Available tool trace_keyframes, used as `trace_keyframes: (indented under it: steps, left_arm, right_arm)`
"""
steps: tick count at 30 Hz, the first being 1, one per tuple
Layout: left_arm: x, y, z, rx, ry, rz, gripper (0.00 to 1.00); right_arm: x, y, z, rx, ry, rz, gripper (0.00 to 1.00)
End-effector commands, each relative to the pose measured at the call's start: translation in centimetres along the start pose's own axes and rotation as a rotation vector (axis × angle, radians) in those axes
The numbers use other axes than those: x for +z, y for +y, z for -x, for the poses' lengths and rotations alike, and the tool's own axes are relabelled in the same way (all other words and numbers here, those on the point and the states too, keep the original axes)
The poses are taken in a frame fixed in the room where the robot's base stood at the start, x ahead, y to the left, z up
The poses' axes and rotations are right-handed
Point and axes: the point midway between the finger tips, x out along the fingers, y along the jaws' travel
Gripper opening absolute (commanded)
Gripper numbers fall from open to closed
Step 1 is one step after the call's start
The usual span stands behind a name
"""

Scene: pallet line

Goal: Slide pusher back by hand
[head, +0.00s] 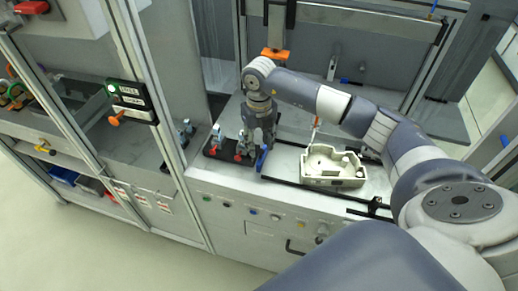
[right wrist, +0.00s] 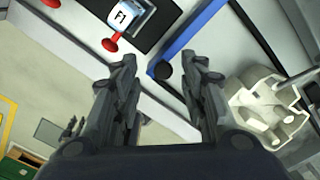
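The likely pusher is a blue bar (head: 262,158) standing upright on the grey worktop beside my right gripper (head: 259,146). In the right wrist view the blue bar (right wrist: 197,33) runs diagonally, with a round black knob (right wrist: 162,71) at its lower end. My right gripper (right wrist: 164,68) is open, its two fingers spread, and the knob appears between the fingertips. I cannot tell whether either finger touches it. My left gripper is not in view.
A cream moulded part (head: 333,181) sits on the worktop to the right, between black rails. A black fixture with red knobs (head: 220,150) is left of the gripper. A cabinet front with buttons (head: 275,217) lies below. A frame post (head: 150,90) stands at left.

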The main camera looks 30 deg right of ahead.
Motion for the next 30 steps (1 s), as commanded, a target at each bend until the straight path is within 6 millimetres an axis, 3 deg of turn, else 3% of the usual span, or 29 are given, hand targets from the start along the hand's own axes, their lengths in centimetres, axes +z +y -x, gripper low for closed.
trace_keyframes:
  steps: [6, 12, 30]
  left_arm:
    - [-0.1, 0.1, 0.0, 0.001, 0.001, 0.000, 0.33]
    - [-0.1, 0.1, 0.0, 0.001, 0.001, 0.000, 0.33]
    - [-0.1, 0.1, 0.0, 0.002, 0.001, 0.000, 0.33]
  right_arm:
    - [0.2, 0.1, 4.9, -0.001, -0.005, 0.001, 0.39]
    - [0.2, 0.1, 7.6, 0.000, -0.003, 0.001, 0.39]
    - [0.1, 0.1, 8.3, 0.000, -0.001, 0.001, 0.39]
